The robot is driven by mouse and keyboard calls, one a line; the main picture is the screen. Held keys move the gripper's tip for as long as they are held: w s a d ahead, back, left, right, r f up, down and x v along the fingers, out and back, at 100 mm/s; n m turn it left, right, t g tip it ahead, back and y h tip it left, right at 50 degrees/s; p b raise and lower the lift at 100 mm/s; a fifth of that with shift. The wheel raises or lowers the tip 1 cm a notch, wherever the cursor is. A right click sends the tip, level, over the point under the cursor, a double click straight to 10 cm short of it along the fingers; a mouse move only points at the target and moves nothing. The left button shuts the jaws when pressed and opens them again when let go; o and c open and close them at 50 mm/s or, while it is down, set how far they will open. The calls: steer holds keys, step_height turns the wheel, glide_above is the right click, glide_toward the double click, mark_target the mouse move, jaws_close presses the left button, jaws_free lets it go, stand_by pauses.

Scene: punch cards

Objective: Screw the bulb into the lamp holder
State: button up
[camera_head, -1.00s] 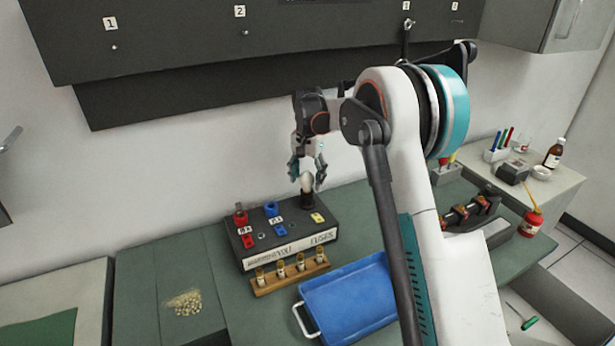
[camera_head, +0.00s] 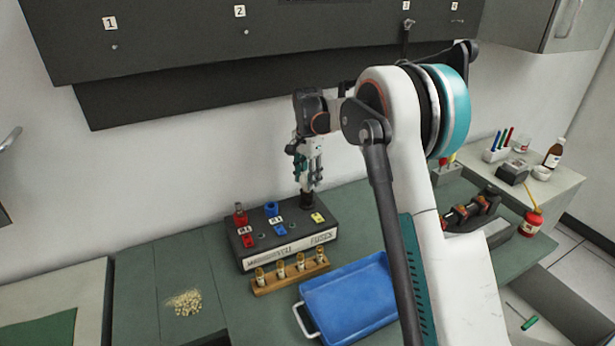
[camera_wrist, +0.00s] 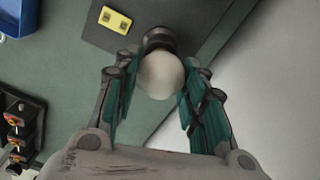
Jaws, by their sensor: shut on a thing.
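The white bulb (camera_wrist: 160,76) is between the two teal-padded fingers of my gripper (camera_wrist: 158,92) in the wrist view. My gripper (camera_head: 309,184) is shut on it, pointing down over the fuse box. The dark lamp holder (camera_wrist: 158,40) is directly at the bulb's far end in the wrist view. It also shows as a short black cylinder (camera_head: 307,201) on the back right of the box top in the head view. The bulb looks in line with the holder. How deep its base sits in the holder is hidden.
The black fuse box (camera_head: 290,229) carries red, blue and yellow parts. A wooden rack with several fuses (camera_head: 290,283) and a blue tray (camera_head: 350,297) stand in front. A pile of small beige pieces (camera_head: 184,302) lies left. The wall is close behind my gripper.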

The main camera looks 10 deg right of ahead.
steer(key=m, duration=0.5)
steer(key=shift+s+m, duration=0.1)
steer(key=shift+m, duration=0.3)
steer(key=m, duration=0.6)
steer(key=o, duration=1)
steer(key=shift+d, duration=0.1)
steer(key=shift+o, duration=0.2)
